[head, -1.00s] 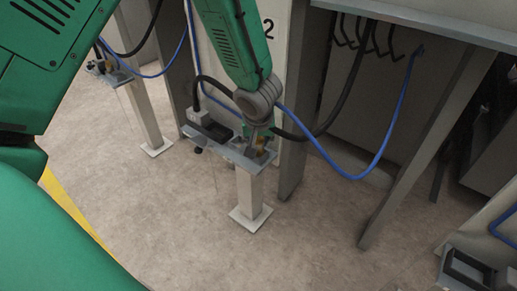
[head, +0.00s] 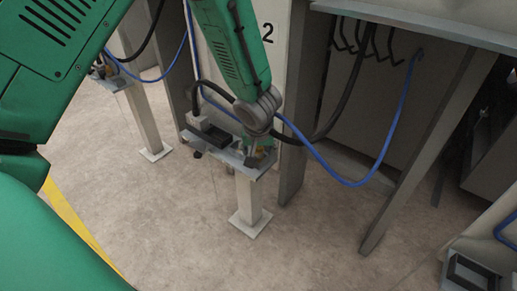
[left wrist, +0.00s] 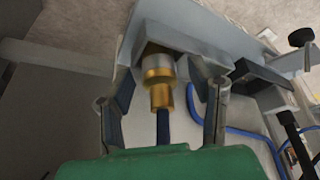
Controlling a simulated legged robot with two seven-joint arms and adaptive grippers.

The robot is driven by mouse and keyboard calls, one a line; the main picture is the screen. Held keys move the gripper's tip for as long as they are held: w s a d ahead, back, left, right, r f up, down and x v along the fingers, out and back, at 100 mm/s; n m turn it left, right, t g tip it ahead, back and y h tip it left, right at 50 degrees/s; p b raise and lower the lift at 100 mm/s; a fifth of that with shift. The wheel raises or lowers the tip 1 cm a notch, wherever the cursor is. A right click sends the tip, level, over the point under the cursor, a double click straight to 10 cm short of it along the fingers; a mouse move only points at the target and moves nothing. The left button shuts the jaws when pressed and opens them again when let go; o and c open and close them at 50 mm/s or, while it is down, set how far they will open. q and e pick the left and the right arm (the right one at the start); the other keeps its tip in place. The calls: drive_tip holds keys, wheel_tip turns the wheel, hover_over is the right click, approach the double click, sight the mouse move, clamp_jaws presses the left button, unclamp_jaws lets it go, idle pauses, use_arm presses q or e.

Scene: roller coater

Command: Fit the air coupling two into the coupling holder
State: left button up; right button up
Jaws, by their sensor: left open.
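The brass air coupling (left wrist: 158,82), on a dark blue hose, shows in the left wrist view. Its upper end is at the grey bracket of the coupling holder (left wrist: 186,45); I cannot tell how deep it sits. My left gripper (left wrist: 164,98) is open, with one finger on each side of the coupling and a gap on both sides. In the head view my left gripper (head: 257,150) is at the holder's plate (head: 222,152) on a post, and the arm partly hides the coupling there. My right gripper is not in view.
A similar post (head: 146,120) stands at left. The floor in front is clear.

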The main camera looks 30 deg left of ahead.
use_arm(q)
drive_tip(key=p+v, duration=0.3)
drive_tip(key=v, duration=0.9)
drive_tip(key=s+d+f+m+g+h, duration=0.2)
drive_tip(key=s+d+f, duration=0.1)
drive_tip(key=s+f, duration=0.5)
drive_tip(key=s+d+f+m+g+h, duration=0.2)
drive_tip(key=s+d+f, duration=0.1)
drive_tip(key=s+f, duration=0.5)
drive_tip(key=s+a+f+m, duration=0.1)
drive_tip(key=s+a+f, duration=0.1)
drive_tip(key=s, duration=0.3)
drive_tip(key=s+a+f+m+y, duration=0.1)
drive_tip(key=s+a+f+m, duration=0.1)
drive_tip(key=s+f, duration=0.3)
drive_tip(key=shift+a+t, duration=0.4)
drive_tip(key=shift+a, duration=0.3)
drive_tip(key=shift+s+r+p, duration=0.1)
drive_tip(key=shift+r+p, duration=0.05)
drive_tip(key=shift+p, duration=0.15)
wheel_tip(320, 180, up, 10)
drive_tip(key=p, duration=1)
